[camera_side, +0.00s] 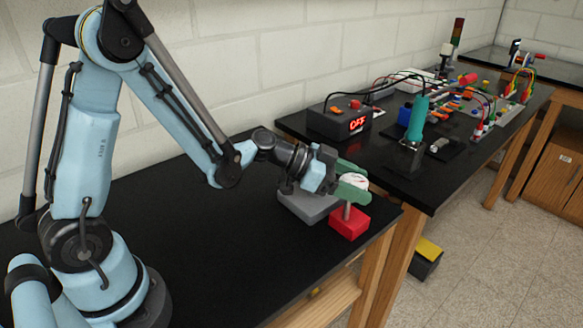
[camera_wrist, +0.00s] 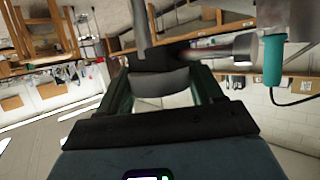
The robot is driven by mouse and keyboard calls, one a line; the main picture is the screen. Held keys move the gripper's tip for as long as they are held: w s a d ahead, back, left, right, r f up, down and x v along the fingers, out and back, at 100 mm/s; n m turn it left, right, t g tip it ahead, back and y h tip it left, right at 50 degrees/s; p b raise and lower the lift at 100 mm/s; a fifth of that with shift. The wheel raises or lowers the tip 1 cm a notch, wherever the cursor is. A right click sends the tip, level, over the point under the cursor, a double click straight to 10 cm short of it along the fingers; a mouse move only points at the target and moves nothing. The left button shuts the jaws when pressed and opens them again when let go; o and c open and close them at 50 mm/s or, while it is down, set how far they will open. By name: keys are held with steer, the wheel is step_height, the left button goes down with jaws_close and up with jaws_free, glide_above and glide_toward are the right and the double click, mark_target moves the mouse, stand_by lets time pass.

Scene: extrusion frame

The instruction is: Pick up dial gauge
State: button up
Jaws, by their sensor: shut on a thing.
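The dial gauge (camera_side: 354,181) has a round white face and sits between the green fingers of my gripper (camera_side: 352,176). My gripper is shut on it, reaching in from the left near the bench's front right corner. A thin stem (camera_side: 347,211) runs down from the gauge to a red block (camera_side: 349,223). I cannot tell whether the stem rests in the block or just above it. In the wrist view, the dark green fingers of my gripper (camera_wrist: 161,86) flank a dark rounded part, and the gauge face is not clear there.
A grey block (camera_side: 308,206) lies just left of the red block. To the right, a second black bench (camera_side: 440,180) carries a box with a red "OFF" display (camera_side: 340,121), a teal-handled tool (camera_side: 418,118) and cables. The near bench's middle (camera_side: 215,235) is clear.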

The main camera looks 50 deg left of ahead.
jaws_close()
steer(key=shift+r, duration=0.1)
